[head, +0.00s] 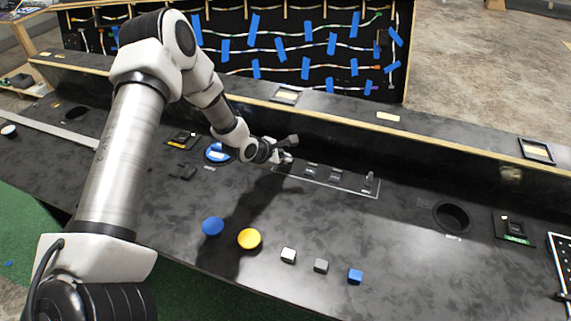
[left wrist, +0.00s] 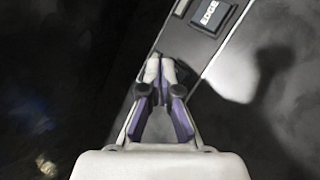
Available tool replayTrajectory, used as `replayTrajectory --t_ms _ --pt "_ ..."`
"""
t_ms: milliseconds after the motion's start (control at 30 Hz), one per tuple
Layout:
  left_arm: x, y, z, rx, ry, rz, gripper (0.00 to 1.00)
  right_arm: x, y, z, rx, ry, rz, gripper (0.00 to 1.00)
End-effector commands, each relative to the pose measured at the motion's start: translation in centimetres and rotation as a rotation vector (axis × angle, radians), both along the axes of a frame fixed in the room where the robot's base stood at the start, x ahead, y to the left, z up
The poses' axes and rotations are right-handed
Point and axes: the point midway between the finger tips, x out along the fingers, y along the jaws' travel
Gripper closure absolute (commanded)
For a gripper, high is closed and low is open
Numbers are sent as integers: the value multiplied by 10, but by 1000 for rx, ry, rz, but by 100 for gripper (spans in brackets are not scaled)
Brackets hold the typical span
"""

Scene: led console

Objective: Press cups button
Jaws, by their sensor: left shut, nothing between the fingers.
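My left gripper (head: 287,158) is at the left end of a narrow strip panel (head: 340,187) on the dark console. The panel carries several small dark switches or buttons (head: 310,171). In the left wrist view the closed fingertips (left wrist: 160,66) are over the strip panel (left wrist: 205,60), with nothing between them. Ahead and to the right of the fingertips is a dark button with light lettering (left wrist: 209,14), which I cannot read surely. No label that clearly reads cups is legible, so I cannot tell which button it is. Contact between the fingertips and the panel cannot be judged.
In front stand a blue dome (head: 213,226), a yellow dome (head: 249,239) and small white (head: 289,256), grey (head: 321,266) and blue (head: 355,276) blocks. A blue round piece (head: 217,153) is left of my gripper. A round hole (head: 452,216) is at right. A raised ledge runs behind.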

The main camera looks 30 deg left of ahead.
Motion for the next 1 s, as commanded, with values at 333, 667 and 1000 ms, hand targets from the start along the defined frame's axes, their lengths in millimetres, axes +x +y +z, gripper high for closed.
replayTrajectory --t_ms 333,667,1000 --pt "0 0 7 0 0 0 100 0 0 4 0 0 0 60" --pt "0 0 46 1 0 -1 100 0 0 29 0 0 0 60" --pt "0 0 61 0 0 0 100 0 0 36 0 0 0 60"
